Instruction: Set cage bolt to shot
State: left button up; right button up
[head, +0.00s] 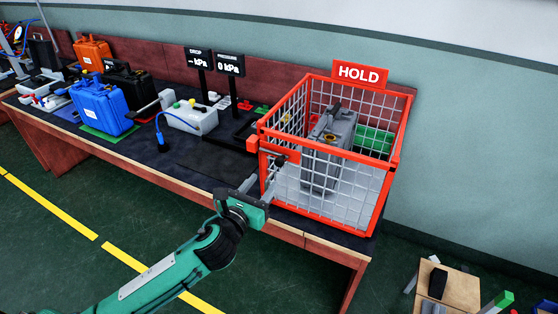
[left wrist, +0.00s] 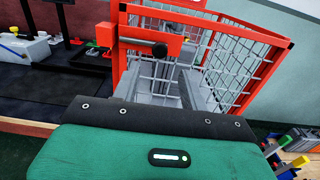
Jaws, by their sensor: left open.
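The cage (head: 322,208) has an orange-red frame and pale wire mesh, and stands at the right end of the bench. A grey case (head: 330,155) stands upright inside it. The cage bolt (head: 281,159), a dark bar with a black knob, sits in an orange bracket at the upper left of the cage front. The bolt's knob (left wrist: 160,50) also shows in the left wrist view, but I cannot tell whether it is shot or drawn. My left gripper (head: 259,187) is open and empty, just in front of and below the bolt. My right gripper is out of view.
A red HOLD sign (head: 360,73) rises behind the cage. Left along the bench (head: 140,168) stand a pale canister (head: 192,118), two display posts, a blue case (head: 100,106) and other cases. A wooden box (head: 450,290) is at lower right. The floor before the bench is clear.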

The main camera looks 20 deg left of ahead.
aim_at(278, 163)
pick_arm(q)
jog(key=w, duration=0.3)
jog(key=w+d+p, duration=0.1)
jog(key=w, duration=0.6)
jog(key=shift+w+d, duration=0.2)
jog(key=shift+d, duration=0.2)
grip_shut()
